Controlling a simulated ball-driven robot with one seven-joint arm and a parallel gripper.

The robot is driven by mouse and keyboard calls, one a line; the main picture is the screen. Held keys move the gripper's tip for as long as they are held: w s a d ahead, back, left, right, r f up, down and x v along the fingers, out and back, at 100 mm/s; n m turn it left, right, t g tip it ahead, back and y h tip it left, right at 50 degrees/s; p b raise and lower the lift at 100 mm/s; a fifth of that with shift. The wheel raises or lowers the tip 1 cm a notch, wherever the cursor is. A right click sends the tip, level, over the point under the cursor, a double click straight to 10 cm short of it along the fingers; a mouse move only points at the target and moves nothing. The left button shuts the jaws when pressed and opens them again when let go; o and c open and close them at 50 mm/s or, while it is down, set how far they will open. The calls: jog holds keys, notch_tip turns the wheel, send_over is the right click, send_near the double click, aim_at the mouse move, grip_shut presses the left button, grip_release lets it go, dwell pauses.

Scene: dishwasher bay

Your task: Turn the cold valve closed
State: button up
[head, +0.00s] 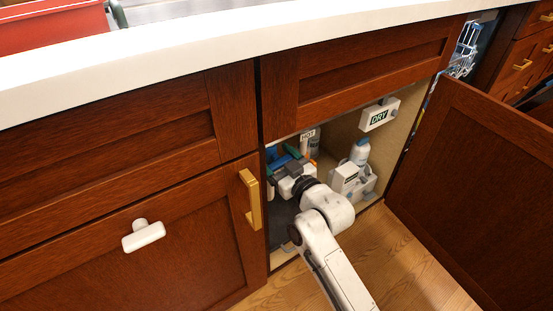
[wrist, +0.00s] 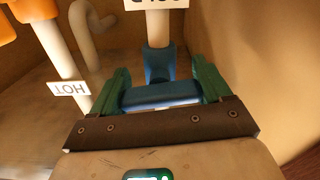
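The cold valve has a blue body and a blue bar handle (wrist: 162,95) on a pale pipe, under a partly cut-off, upside-down label (wrist: 157,4). My gripper (wrist: 160,68) is open, its green fingers far apart, one at each end of the handle. The handle lies between them; I cannot tell whether the fingers touch it. In the head view my gripper (head: 282,162) reaches into the open cabinet under the counter, and the arm and gripper hide most of the valve.
The hot pipe with its HOT tag (wrist: 70,89) and orange fittings (wrist: 33,9) is left of my gripper; a cabinet wall (wrist: 262,65) is close on the right. A bottle (head: 359,152) and a DRY box (head: 380,116) are right inside the cabinet. Its open door (head: 480,185) stands right.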

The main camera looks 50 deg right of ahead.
jog(key=c, duration=0.5)
jog(key=shift+r+m+p, duration=0.2)
jog(key=shift+m+p, duration=0.3)
jog(key=shift+p, duration=0.55)
jog(key=shift+c, duration=0.2)
jog(key=shift+f+m, duration=0.2)
jog(key=shift+m, duration=0.2)
jog(key=o, duration=1)
jog(key=shift+s, duration=0.15)
jog(key=p+v, duration=0.3)
jog(key=v, duration=0.7)
jog(key=shift+s+a+p, duration=0.1)
jog(key=shift+s+p, duration=0.15)
jog(key=shift+p, duration=0.1)
jog(key=shift+s, duration=0.1)
